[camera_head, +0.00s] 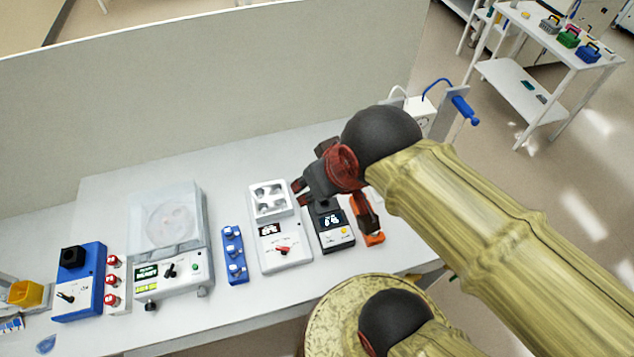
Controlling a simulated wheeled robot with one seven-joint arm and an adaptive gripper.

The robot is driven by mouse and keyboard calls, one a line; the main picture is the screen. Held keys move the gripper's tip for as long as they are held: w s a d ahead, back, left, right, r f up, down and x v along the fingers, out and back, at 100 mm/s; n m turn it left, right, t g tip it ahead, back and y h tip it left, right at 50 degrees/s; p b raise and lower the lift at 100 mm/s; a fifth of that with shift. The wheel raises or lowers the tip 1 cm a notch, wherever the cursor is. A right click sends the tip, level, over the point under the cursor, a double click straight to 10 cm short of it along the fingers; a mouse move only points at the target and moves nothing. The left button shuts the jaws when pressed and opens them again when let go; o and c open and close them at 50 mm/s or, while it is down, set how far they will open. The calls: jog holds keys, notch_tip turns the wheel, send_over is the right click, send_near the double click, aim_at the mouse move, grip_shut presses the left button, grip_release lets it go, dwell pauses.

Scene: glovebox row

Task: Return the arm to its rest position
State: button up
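My arm reaches in from the lower right over the bench (225,310). My gripper (312,170) is at its end, above the bench's right part, pointing left. Its dark and dull red finger parts are small and seen at an angle, so I cannot tell whether they are open or shut. No held object can be made out. A dark instrument with a display (332,237) is just below the gripper, its back part hidden. An orange and dark item (372,238) is right of it, partly behind my arm.
Along the bench stand a white instrument with a red knob (283,250), a blue strip (235,254), a balance with a clear cover (165,220) and a blue box (80,282). A tall grey panel (200,85) closes the back. A white cart (540,50) stands upper right, with open floor around it.

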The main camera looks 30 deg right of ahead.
jog(key=shift+f, duration=0.1)
notch_tip(320, 180, down, 21)
jog(key=b, duration=2.1)
